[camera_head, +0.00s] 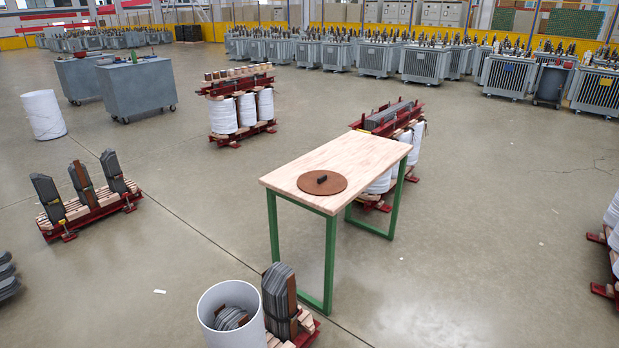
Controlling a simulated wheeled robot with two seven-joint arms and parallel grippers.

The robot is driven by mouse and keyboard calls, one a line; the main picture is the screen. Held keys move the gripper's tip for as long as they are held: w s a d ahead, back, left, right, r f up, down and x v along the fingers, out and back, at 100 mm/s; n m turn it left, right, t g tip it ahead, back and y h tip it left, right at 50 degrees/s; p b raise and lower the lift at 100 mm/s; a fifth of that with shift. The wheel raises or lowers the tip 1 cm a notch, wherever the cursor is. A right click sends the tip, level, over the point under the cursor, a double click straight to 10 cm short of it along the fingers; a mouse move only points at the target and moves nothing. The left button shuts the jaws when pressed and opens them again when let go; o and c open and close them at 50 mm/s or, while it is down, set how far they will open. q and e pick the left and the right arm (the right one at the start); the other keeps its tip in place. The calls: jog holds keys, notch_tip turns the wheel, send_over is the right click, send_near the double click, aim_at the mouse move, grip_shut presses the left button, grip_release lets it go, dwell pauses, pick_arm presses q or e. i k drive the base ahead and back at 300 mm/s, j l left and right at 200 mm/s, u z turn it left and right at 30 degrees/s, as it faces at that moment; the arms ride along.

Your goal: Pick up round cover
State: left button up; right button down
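The round cover (309,184) is a flat brown disc with a small dark handle (322,179) standing at its middle. It lies flat on the near left part of a wooden table top (362,151) with green legs. Nothing covers it and nothing touches it from above. Neither of my grippers shows in the head view, so I cannot see whether they are open or shut.
In front of the table stand a white cylinder (205,308) with grey pieces inside and a stack of grey core plates (280,297). A core assembly (402,139) stands close behind the table. The floor (490,270) right of the table is clear.

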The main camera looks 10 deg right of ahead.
aim_at(321, 183)
jog(key=i+l+u, duration=0.15)
jog(key=u, duration=1.85)
jog(key=l+u, duration=0.1)
jog(key=l, duration=4.6)
